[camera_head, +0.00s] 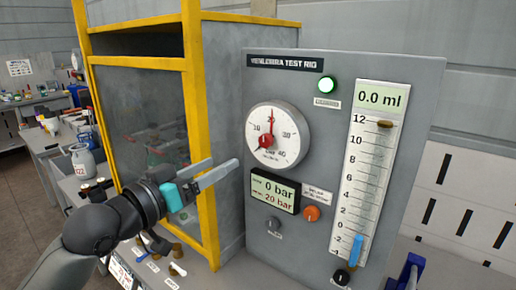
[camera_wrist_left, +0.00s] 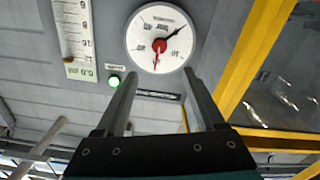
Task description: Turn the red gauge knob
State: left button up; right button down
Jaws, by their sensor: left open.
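The round white gauge (camera_head: 291,127) is on the grey test rig panel (camera_head: 400,215). In the left wrist view, the red knob (camera_wrist_left: 159,45) is upside down and ahead of the fingers. My left gripper (camera_head: 225,162) is open and empty, left of and a little below the gauge. In its wrist view, its fingertips (camera_wrist_left: 161,73) are spread below the knob with a gap between them. My right gripper is not in view.
Below the gauge are a display (camera_head: 274,192) reading 0 bar over 20 bar, an orange knob (camera_head: 312,213) and a grey button (camera_head: 274,223). A yellow-framed cabinet (camera_head: 192,100) stands close on the left.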

aim_at(264, 142)
pick_arm(q)
jog(key=x, duration=1.4)
jog(key=shift+w+d+f, duration=0.1)
jog(key=shift+d, duration=0.05)
jog(key=shift+c, duration=0.4)
grip_shut()
